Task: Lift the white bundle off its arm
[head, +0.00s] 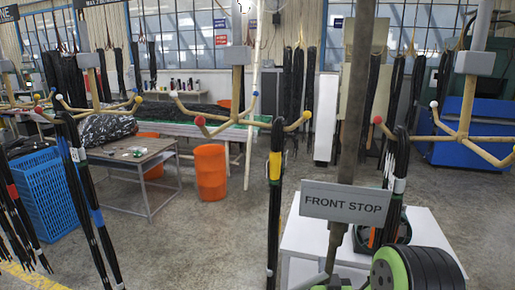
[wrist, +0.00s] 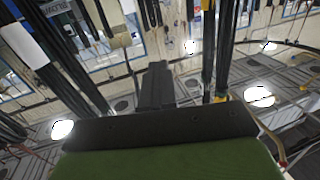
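A black hose bundle with a white band (head: 399,185) hangs from a wooden arm with a red ball tip (head: 377,120), right of centre in the head view. Its lower part is hidden behind my green and black arm. In the wrist view, a dark bundle with a white band (wrist: 22,42) hangs at upper left; I cannot tell whether it is the same one. My gripper (wrist: 155,68) points into the scene in the wrist view. Its dark fingers are together in the middle with nothing between them. It touches no bundle. The gripper's fingers cannot be made out in the head view.
A bundle with a yellow band (head: 275,165) hangs at centre and one with a blue band (head: 97,217) at left. A FRONT STOP sign (head: 345,204) stands before a post. An orange bin (head: 210,172) and grey table (head: 130,157) stand behind; some floor between is clear.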

